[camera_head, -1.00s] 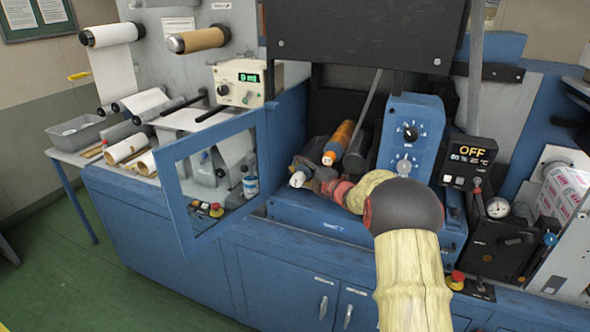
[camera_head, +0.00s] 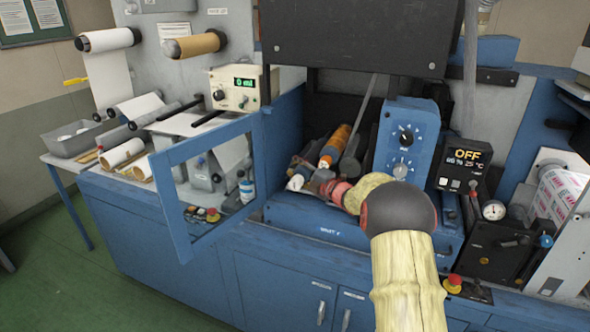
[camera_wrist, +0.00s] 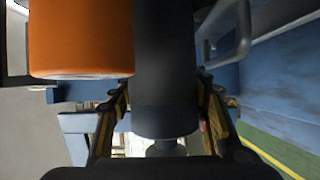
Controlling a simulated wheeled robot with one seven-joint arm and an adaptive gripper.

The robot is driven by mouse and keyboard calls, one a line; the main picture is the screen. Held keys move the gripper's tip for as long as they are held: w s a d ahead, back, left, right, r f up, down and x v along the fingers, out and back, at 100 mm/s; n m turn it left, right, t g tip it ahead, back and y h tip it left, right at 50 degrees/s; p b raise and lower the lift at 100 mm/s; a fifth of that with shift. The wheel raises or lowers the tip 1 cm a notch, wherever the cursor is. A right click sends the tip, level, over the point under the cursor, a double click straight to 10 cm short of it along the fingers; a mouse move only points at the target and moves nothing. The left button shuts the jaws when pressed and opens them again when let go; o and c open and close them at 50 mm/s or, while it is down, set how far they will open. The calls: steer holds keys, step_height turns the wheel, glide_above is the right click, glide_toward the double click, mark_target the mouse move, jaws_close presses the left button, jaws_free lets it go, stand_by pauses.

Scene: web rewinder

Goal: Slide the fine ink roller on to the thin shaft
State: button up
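In the head view an orange roller (camera_head: 334,146) with a pale end lies tilted in the dark bay of the machine. A dark roller (camera_head: 350,160) lies beside it on the right. In the wrist view the orange roller (camera_wrist: 80,38) fills the upper left. A black cylinder (camera_wrist: 166,70) runs down the middle, with a narrower grey stub below its end. My gripper (camera_wrist: 166,95) has one finger on each side of this cylinder, very close to it; contact is not clear. In the head view my gripper (camera_head: 318,178) is small and partly hidden among the rollers. I cannot tell which roller is the fine one; no thin shaft is clearly identifiable.
A blue framed door (camera_head: 183,222) stands open left of the bay. A blue dial box (camera_head: 403,140) is close on the right, and a slanted rod (camera_head: 362,108) crosses the bay. A dark panel (camera_head: 360,35) overhangs it. Green floor lies at lower left.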

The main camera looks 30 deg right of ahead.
mark_target(309, 176)
steer(key=o, duration=0.5)
steer(key=shift+c, duration=0.2)
steer(key=v, duration=0.6)
steer(key=shift+s, duration=0.2)
steer(key=shift+s+d, duration=0.1)
steer(key=shift+s, duration=0.4)
